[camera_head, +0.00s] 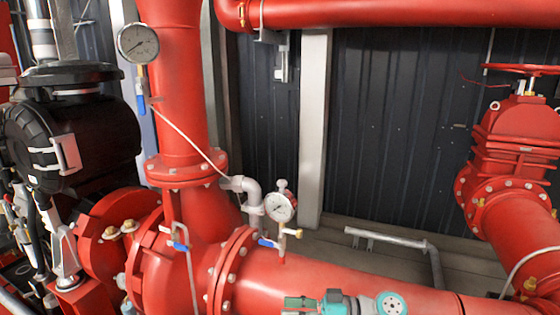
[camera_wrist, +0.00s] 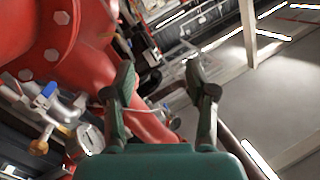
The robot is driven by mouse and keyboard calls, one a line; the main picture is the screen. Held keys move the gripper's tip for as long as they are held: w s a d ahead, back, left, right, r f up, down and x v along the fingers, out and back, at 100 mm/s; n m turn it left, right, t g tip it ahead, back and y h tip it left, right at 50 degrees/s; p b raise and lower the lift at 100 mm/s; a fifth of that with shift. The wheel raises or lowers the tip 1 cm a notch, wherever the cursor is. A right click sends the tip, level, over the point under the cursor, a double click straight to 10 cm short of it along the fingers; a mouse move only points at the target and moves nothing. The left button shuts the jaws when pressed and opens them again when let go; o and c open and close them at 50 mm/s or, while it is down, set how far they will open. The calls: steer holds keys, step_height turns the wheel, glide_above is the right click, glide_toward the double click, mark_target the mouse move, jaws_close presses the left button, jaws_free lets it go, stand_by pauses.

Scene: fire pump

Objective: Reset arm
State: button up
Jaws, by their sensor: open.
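My gripper (camera_wrist: 162,85) is open and empty in the wrist view, its two dark green fingers spread apart. In the head view, part of my gripper (camera_head: 300,304) shows at the bottom edge, in front of the large horizontal red pipe (camera_head: 350,277). The rest of my arm is cut off by the frame. In the wrist view, a red flanged pipe (camera_wrist: 35,35) lies to the left, beyond the fingers. I cannot tell the exact gap between the gripper and the pipe.
A small gauge (camera_head: 280,208) with a blue-handled valve (camera_head: 267,243) stands on the pipe. A larger gauge (camera_head: 138,43) is at upper left. A black motor housing (camera_head: 75,140) stands left, a red gate valve (camera_head: 515,140) right. A grey bent pipe (camera_head: 400,241) lies behind.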

steer(key=s+d+f+m+t+h, duration=0.1)
steer(key=s+f+m+t+h, duration=0.25)
steer(key=f, duration=0.65)
steer(key=s+f+m+t+h, duration=0.25)
steer(key=s+f+m, duration=0.25)
steer(key=f, duration=0.4)
steer(key=s+d+f+m+t+h, duration=0.1)
steer(key=s+d+f+m+h, duration=0.2)
steer(key=s, duration=0.4)
steer(key=s+d+f+m+t+h, duration=0.1)
steer(key=s+d+f+t+h, duration=0.15)
steer(key=s+f, duration=0.35)
steer(key=s+d+r+t+h, duration=0.1)
steer(key=s+d+r+h, duration=0.2)
steer(key=s, duration=0.5)
steer(key=s+d+r+h, duration=0.2)
steer(key=s+d, duration=0.2)
steer(key=s, duration=0.4)
steer(key=s+d+r+t, duration=0.2)
steer(key=s+r, duration=0.8)
steer(key=r, duration=0.5)
steer(key=shift+s+n+h, duration=0.35)
steer(key=shift+s+h, duration=0.05)
steer(key=shift+h, duration=0.05)
